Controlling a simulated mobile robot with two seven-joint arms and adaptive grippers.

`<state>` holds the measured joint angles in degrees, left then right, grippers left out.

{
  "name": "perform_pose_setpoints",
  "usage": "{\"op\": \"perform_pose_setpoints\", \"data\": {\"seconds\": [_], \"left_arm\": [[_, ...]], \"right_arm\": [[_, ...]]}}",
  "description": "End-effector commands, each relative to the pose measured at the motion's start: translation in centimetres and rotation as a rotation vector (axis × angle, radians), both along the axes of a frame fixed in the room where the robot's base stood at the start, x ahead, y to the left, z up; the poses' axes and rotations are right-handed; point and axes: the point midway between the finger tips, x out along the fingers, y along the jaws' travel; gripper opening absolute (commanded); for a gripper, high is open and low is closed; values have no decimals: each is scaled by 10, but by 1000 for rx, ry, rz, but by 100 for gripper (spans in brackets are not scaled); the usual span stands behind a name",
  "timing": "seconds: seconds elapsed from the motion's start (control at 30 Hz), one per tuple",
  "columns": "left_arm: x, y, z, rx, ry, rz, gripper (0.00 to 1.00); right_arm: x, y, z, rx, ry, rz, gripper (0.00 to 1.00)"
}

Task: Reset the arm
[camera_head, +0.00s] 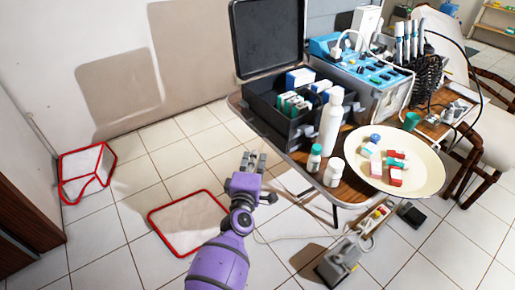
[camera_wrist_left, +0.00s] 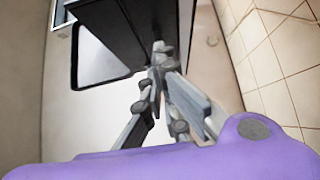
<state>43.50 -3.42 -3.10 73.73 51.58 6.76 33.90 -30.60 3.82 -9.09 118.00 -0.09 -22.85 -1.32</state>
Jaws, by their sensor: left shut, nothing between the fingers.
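My left gripper (camera_head: 255,160) is at the end of my purple arm, over the tiled floor to the left of the table. It holds nothing and is apart from the table edge. In the left wrist view its fingers (camera_wrist_left: 158,58) come together at the tips. Behind them is a dark, box-like shape (camera_wrist_left: 125,25), which I cannot identify for sure. My right gripper is in neither view.
The table (camera_head: 345,211) carries an open black case (camera_head: 265,112), a white bottle (camera_head: 331,125), small bottles (camera_head: 314,158), a cream plate (camera_head: 425,172) of small containers and a blue device (camera_head: 365,68). Red-edged white pieces (camera_head: 188,220) lie on the floor at left.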

Motion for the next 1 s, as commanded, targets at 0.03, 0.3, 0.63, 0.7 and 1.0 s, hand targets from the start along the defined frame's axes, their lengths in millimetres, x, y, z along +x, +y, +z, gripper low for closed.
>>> {"op": "perform_pose_setpoints", "data": {"seconds": [0.03, 0.3, 0.63, 0.7, 1.0], "left_arm": [[-12, 2, 3, -3, -3, 1, 0], [-55, 10, 1, -1, -2, -1, 0], [-66, 11, 1, 20, -4, -5, 0], [-66, 6, 0, 89, -10, -27, 0], [-132, 27, -28, 740, -41, -158, 0]], "right_arm": [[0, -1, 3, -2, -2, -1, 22], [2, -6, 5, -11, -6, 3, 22], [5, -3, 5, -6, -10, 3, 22], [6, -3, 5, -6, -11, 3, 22], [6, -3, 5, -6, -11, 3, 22]]}}
